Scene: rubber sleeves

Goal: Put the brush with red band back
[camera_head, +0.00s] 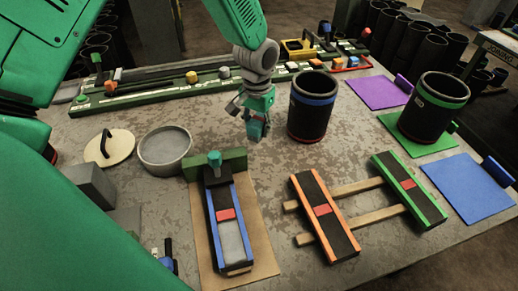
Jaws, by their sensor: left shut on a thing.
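My left gripper (257,118) points down above the middle of the table, just left of the black sleeve with the blue band (312,108). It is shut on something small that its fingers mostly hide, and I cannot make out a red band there. No brush with a red band can be told for certain in this view. A long green rack (150,92) at the back holds several small coloured pieces too small to identify. My right gripper is not in view.
A black sleeve with a green band (432,108) stands on a green mat (405,140). Purple (378,92) and blue (470,190) mats lie nearby. A round grey dish (165,150), a lid (110,148) and clamped strips (325,215) occupy the front.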

